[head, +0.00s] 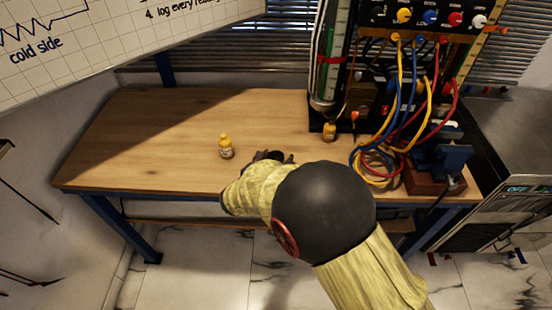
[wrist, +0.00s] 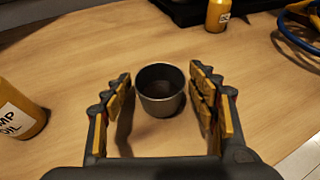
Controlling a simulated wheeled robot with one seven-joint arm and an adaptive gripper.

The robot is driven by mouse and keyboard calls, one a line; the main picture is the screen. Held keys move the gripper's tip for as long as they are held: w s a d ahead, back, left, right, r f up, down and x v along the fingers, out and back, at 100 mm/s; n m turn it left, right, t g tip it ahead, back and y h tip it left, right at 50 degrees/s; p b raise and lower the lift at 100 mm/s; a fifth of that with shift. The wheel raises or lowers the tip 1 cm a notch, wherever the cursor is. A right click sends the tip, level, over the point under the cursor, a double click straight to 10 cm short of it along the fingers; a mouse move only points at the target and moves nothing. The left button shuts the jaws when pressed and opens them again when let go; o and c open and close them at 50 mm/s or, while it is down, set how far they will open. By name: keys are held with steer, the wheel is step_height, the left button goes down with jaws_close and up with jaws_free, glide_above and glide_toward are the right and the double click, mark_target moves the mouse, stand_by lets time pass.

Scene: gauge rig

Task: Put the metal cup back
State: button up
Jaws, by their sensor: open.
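The metal cup (wrist: 161,90) is a small, dark grey, open-topped cup. It stands upright on the wooden table in the wrist view. My gripper (wrist: 160,96) is open, with one finger on each side of the cup. Gaps show between the cup and both fingers, wider on the left. The cup looks empty, and its inside is dark. In the head view my gripper (head: 273,156) is low over the front middle of the table, and my arm hides most of it. I cannot make out the cup there.
A yellow oil bottle (head: 225,147) stands left of my gripper; it also shows in the wrist view (wrist: 18,112). Another yellow bottle (head: 329,131) stands by the gauge rig (head: 405,25). Coiled cables (head: 378,165) lie at right. The wooden table (head: 130,140) is clear at left.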

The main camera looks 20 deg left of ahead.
steer(key=shift+r, duration=0.1)
steer(key=shift+s+r, duration=0.1)
steer(key=shift+r, duration=0.1)
steer(key=p+v, duration=0.4)
steer(key=v, duration=0.6)
steer(key=shift+s+a, duration=0.15)
steer(key=shift+s, duration=0.05)
steer(key=shift+s+r, duration=0.15)
steer(key=shift+s, duration=0.5)
